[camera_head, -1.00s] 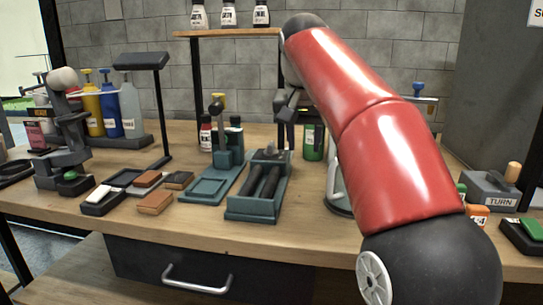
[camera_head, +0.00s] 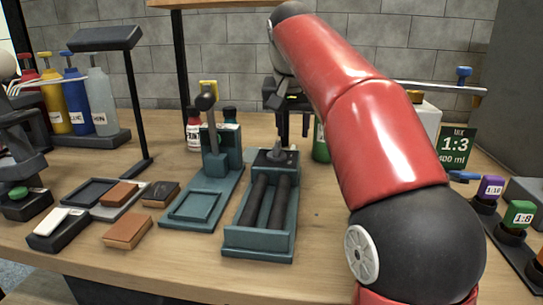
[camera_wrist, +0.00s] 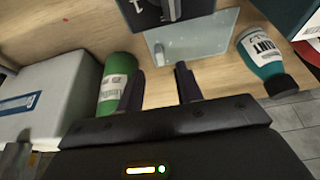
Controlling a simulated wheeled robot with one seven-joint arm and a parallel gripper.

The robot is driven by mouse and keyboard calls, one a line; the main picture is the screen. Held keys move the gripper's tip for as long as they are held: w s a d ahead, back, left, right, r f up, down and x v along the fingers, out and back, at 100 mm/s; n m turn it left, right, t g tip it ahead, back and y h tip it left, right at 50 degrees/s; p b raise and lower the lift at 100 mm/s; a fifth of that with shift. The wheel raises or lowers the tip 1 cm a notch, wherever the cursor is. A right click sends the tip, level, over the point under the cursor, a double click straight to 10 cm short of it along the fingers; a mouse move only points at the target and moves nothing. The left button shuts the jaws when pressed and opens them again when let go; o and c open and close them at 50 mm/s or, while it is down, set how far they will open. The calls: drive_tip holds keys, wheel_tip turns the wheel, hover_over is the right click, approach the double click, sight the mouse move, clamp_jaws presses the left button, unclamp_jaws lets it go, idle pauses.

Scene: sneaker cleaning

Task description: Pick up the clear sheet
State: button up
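The clear sheet (camera_wrist: 205,38) shows in the wrist view as a pale, see-through rectangle on the wooden table, just beyond my fingertips. A dark block (camera_wrist: 165,8) overlaps its far left edge. In the head view my gripper (camera_head: 290,110) hangs at the end of my red arm behind the teal roller stand, partly hidden.
In the wrist view, a green bottle (camera_wrist: 117,80) is close beside the left finger and a white box (camera_wrist: 50,95) is further left. A teal bottle (camera_wrist: 265,60) is right of the sheet. The teal roller stand (camera_head: 260,240) is in front of my gripper in the head view.

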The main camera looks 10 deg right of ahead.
sight(293, 149)
drive_tip(key=b+x, duration=0.1)
drive_tip(key=x, duration=0.4)
drive_tip(key=shift+s+f, duration=0.1)
drive_tip(key=shift+f, duration=0.2)
drive_tip(key=shift+c, duration=0.3)
clamp_jaws()
